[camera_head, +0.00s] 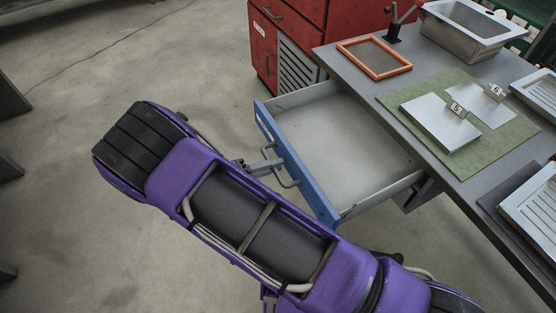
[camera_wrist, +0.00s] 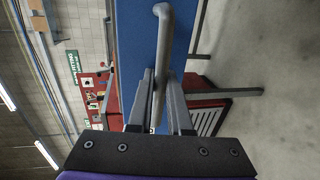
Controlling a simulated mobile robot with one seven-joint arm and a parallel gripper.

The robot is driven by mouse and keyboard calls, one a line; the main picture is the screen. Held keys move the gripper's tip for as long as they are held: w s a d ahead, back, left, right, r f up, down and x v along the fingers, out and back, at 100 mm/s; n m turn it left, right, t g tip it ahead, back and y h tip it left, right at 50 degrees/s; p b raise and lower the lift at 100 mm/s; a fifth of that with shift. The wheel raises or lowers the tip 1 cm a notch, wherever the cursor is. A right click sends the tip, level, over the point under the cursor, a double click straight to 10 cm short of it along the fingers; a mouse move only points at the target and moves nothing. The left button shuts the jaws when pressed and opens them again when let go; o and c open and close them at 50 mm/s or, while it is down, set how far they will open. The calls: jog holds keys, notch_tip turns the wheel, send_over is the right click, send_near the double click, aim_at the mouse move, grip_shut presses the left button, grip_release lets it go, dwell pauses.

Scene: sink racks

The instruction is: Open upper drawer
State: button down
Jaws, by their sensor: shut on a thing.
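The upper drawer (camera_head: 345,140) has a blue front (camera_head: 293,160) and a grey, empty inside. It stands pulled well out from under the grey workbench. A grey bar handle (camera_head: 284,178) is on its front. My gripper (camera_head: 268,167) is at the handle, with my purple arm in front of the drawer. In the wrist view the two fingers of my gripper (camera_wrist: 162,108) are on either side of the handle (camera_wrist: 163,50), shut on it. The blue front (camera_wrist: 137,32) fills the middle of that view.
The workbench (camera_head: 455,182) bears a green mat (camera_head: 492,145) with metal plates, an orange frame (camera_head: 375,57) and a metal sink (camera_head: 466,28). A red cabinet (camera_head: 290,30) stands behind the drawer. The concrete floor at left is mostly clear.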

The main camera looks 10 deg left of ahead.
jog(key=shift+a, duration=0.1)
jog(key=c, duration=0.8)
grip_release()
jog(key=shift+c, duration=0.2)
jog(key=v, duration=1.7)
jog(key=shift+s, duration=0.2)
jog(key=shift+r, duration=0.1)
